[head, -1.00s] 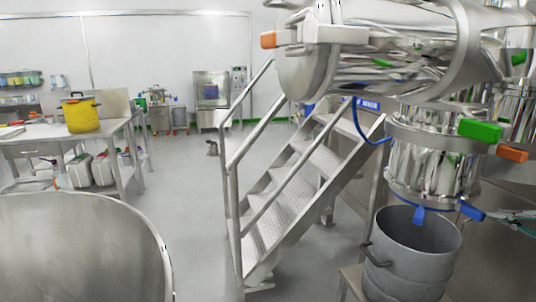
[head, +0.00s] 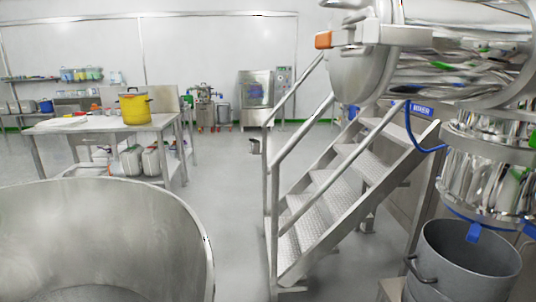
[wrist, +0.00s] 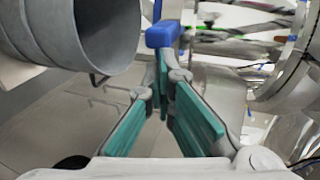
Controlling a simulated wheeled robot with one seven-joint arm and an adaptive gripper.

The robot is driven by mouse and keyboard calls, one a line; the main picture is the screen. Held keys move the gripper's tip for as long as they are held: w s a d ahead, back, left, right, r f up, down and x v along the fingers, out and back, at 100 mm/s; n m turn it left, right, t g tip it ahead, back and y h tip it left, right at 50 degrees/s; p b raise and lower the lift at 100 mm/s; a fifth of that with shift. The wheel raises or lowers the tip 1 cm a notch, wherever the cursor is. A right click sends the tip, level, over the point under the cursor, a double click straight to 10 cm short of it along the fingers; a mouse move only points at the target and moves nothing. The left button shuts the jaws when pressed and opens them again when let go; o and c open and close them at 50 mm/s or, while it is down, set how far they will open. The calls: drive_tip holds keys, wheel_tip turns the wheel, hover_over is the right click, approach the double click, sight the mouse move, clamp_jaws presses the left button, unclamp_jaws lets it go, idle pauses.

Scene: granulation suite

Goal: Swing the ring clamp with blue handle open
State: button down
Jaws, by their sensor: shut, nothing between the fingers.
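In the wrist view a blue handle (wrist: 163,34) lies just beyond my fingertips. It looks close to them, but I cannot tell whether they touch. My gripper (wrist: 168,72) has teal finger pads that come together at the tips, with nothing between them. In the head view a blue tab (head: 474,232) hangs under a blue-edged ring at the bottom of the polished vertical cylinder (head: 487,165). I cannot tell whether it is the same blue piece as in the wrist view. Most of the ring clamp is hidden, and my gripper is outside the head view.
An open grey drum (head: 465,268) stands below the cylinder; its wall fills the wrist view's upper left (wrist: 75,35). Metal steps (head: 335,195) with handrails stand left of it. A large steel bowl (head: 100,225) is at front left, with clear floor between.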

drive_tip(key=shift+w+a+f, duration=0.15)
drive_tip(key=shift+w+a, duration=0.15)
drive_tip(key=shift+w, duration=0.4)
drive_tip(key=a+b, duration=0.3)
drive_tip(key=a, duration=0.4)
idle(0.5)
idle(0.4)
drive_tip(key=w+a+b, duration=0.2)
drive_tip(key=a+b, duration=0.1)
drive_tip(key=a, duration=0.3)
drive_tip(key=shift+w, duration=0.2)
idle(0.7)
drive_tip(key=shift+s, duration=0.1)
